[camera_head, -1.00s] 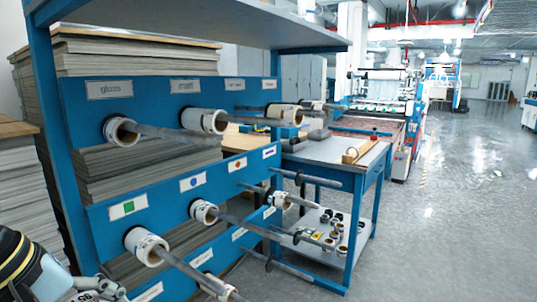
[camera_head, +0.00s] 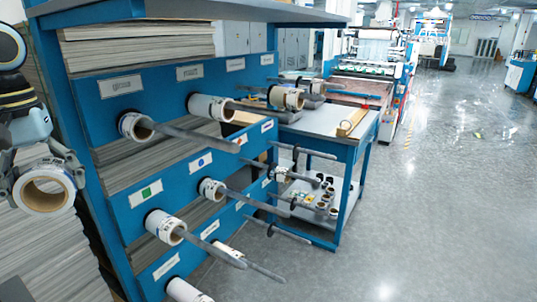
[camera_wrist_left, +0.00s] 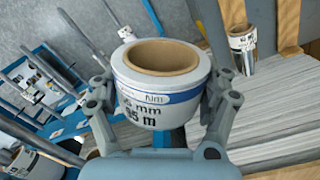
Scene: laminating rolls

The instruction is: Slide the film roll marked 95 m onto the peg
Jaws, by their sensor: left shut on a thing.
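My left gripper (camera_head: 46,188) is at the left edge of the head view, shut on a white film roll (camera_head: 22,196) with a brown cardboard core. The left wrist view shows the roll (camera_wrist_left: 160,90) between both fingers of the gripper (camera_wrist_left: 165,110), its open end up. The held roll is left of the rack, apart from these pegs. My right gripper is out of view.
Other rolls sit on the pegs, such as an upper-left roll (camera_head: 136,126) and a lower roll (camera_head: 166,227). The blue rack's upright (camera_head: 65,110) stands close right of my gripper. A blue table (camera_head: 325,120) is beyond the rack. Open floor (camera_head: 440,200) lies to the right.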

